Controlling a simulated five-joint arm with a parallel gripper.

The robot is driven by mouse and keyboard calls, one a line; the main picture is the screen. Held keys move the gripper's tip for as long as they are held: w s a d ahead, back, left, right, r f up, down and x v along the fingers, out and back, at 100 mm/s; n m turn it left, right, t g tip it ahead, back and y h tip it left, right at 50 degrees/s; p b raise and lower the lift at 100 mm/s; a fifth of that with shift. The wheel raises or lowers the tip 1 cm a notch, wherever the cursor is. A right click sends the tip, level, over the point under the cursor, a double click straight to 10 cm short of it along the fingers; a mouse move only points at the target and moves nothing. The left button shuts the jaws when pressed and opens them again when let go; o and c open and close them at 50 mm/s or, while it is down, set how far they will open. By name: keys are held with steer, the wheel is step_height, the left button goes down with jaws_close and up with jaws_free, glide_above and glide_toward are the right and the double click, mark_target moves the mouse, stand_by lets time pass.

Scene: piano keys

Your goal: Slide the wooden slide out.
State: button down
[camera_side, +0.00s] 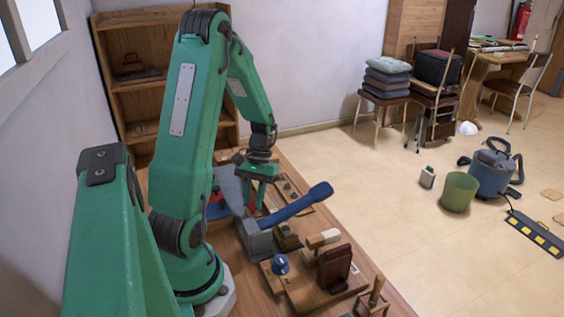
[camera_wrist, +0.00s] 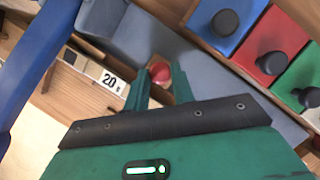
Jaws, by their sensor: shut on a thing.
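My gripper (camera_side: 256,192) points down over the wooden bench, beside a grey block with a blue lever. In the wrist view my gripper (camera_wrist: 160,82) has its two green fingers on either side of a small round red knob (camera_wrist: 160,72), shut on it. The knob also shows as a red patch between the fingers in the side view (camera_side: 251,205). A little brown surface shows beside the knob. The fingers and the grey block hide most of what it is fixed to, so I cannot tell whether it belongs to the wooden slide.
The blue lever (camera_side: 297,205) slants up close to the right of my gripper. Blue (camera_wrist: 227,22), red (camera_wrist: 270,60) and green (camera_wrist: 307,93) blocks with black knobs stand close by. A wooden board (camera_side: 300,290) with a blue dial lies toward the front. A "20" label (camera_wrist: 110,81) is nearby.

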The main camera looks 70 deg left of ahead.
steer(key=shift+t, duration=0.3)
steer(key=shift+w+a, duration=0.1)
steer(key=shift+a, duration=3.7)
steer(key=c, duration=1.2)
jaws_free()
steer(key=shift+o, duration=0.2)
steer(key=shift+r, duration=0.15)
steer(key=v, duration=0.7)
steer(key=shift+a+r, duration=0.2)
steer(key=shift+r, duration=0.05)
